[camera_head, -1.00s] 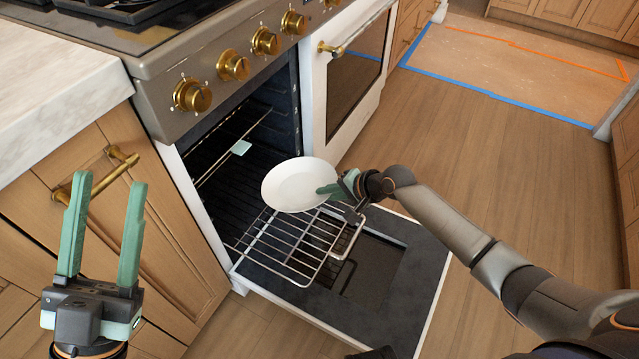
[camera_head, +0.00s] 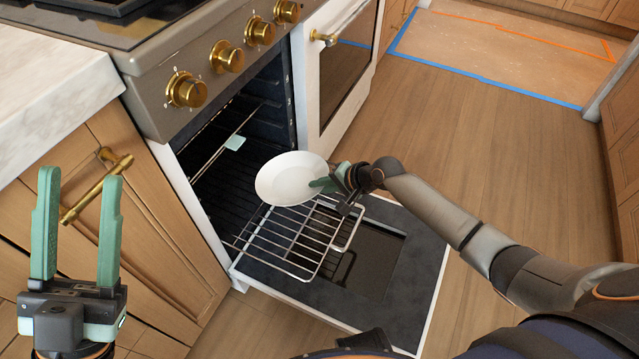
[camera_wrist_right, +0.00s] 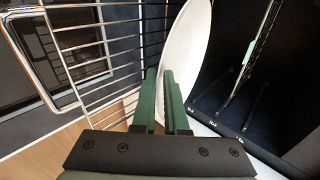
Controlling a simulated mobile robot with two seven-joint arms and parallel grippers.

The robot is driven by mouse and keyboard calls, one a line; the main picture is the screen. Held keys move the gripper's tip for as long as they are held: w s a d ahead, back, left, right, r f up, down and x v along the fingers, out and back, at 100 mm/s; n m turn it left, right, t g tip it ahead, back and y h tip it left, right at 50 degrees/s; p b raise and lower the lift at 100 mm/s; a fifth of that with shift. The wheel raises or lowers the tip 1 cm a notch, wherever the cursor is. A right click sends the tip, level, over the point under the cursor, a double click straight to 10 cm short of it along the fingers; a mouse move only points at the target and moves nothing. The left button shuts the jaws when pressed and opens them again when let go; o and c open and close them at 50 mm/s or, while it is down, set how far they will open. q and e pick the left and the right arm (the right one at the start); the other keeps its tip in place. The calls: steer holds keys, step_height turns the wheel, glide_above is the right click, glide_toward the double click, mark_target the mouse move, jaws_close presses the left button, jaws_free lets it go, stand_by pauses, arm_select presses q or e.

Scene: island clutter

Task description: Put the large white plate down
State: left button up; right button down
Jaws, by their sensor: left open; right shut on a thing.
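The large white plate (camera_head: 285,180) is held near the oven opening, above the pulled-out wire rack (camera_head: 290,243). My right gripper (camera_head: 325,184) is shut on the plate's right rim. In the right wrist view the plate (camera_wrist_right: 188,45) stands edge-on at the green fingers (camera_wrist_right: 166,100), with the rack bars (camera_wrist_right: 105,40) to its left. The gap between plate and rack is hard to judge. My left gripper (camera_head: 77,230) is open and empty at the lower left, in front of the wooden cabinet.
The oven door (camera_head: 385,285) is folded down open under the rack. Brass knobs (camera_head: 187,90) line the range front. A small pale item (camera_head: 235,142) shows inside the oven. A marble counter (camera_head: 50,90) is at the left; open wooden floor (camera_head: 490,130) lies at the right.

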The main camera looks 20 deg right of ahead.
steer(key=shift+f+b, duration=2.65)
steer(key=shift+f, duration=1.25)
steer(key=shift+p, duration=0.45)
steer(key=shift+f+b, duration=0.45)
steer(key=shift+f, duration=0.15)
steer(key=c, duration=1.3)
jaws_free()
steer(key=shift+s+d+p, duration=0.6)
steer(key=shift+s+d, duration=0.1)
steer(key=shift+s, duration=0.2)
steer(key=shift+s+d+p, duration=0.7)
steer(key=shift+s+d, duration=0.75)
steer(key=shift+s, duration=0.3)
